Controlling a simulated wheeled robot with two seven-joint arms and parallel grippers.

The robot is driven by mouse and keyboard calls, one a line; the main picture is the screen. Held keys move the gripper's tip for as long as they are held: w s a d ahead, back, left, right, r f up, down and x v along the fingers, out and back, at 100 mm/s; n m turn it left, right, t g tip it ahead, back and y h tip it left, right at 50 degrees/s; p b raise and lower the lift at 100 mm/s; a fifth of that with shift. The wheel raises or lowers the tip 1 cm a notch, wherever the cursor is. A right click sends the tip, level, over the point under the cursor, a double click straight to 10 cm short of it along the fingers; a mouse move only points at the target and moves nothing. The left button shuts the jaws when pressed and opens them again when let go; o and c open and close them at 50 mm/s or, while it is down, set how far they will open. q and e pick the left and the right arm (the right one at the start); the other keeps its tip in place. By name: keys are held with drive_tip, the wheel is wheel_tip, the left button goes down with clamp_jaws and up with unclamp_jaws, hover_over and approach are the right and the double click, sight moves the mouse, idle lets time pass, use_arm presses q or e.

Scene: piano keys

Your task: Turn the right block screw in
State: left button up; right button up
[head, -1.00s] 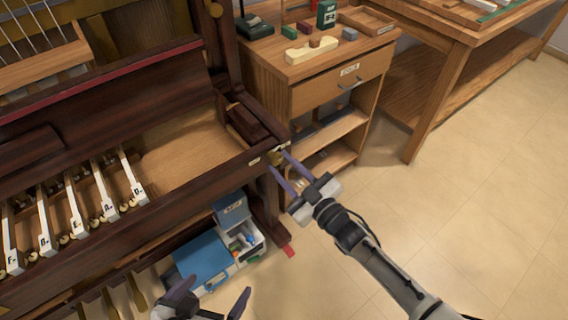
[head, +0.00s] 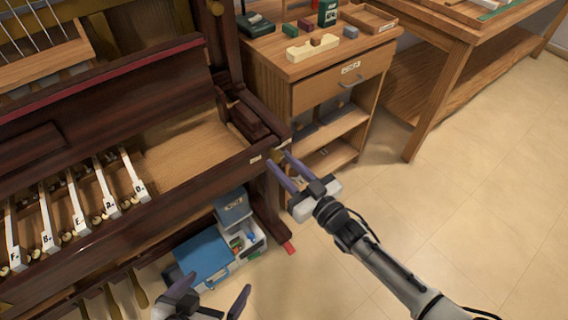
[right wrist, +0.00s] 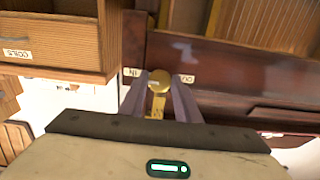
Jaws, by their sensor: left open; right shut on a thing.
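The right block screw has a round brass head (right wrist: 159,77), seen between my fingers in the right wrist view, with a brass shank below it. It sits at the front right corner of the dark wooden piano (head: 262,205), between small labels, one reading "IN" (right wrist: 131,72). My right gripper (head: 278,159) is shut on the screw, its two purple fingers on either side; it also shows in the right wrist view (right wrist: 161,82). In the head view the fingers partly hide the screw. My left gripper (head: 212,292) is open and empty at the bottom edge, low in front of the piano.
Several white lettered keys (head: 105,185) stand left of a bare key bed (head: 195,155). A blue toolbox (head: 202,258) sits on the floor below. A wooden drawer cabinet (head: 330,85) stands behind my right gripper, a workbench (head: 435,60) beyond. The floor at right is clear.

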drive_tip(key=o, duration=1)
drive_tip(key=p+v, duration=0.1)
drive_tip(key=v, duration=0.9)
drive_tip(key=shift+s+d, duration=0.1)
drive_tip(key=shift+s, duration=0.05)
drive_tip(key=s+d+f+m+g+h, duration=0.1)
drive_tip(key=s+d+f+g+h, duration=0.1)
drive_tip(key=s, duration=0.4)
drive_tip(key=s+d+f+m+g+h, duration=0.2)
drive_tip(key=s+d+f+h, duration=0.1)
drive_tip(key=s, duration=0.3)
drive_tip(key=s+d+f+m+g+h, duration=0.1)
drive_tip(key=s+d+f+h, duration=0.2)
drive_tip(key=s, duration=0.3)
drive_tip(key=shift+s+d+f+m+g+p, duration=0.25)
drive_tip(key=shift+d+f+m+g+p, duration=0.15)
drive_tip(key=shift+f, duration=0.15)
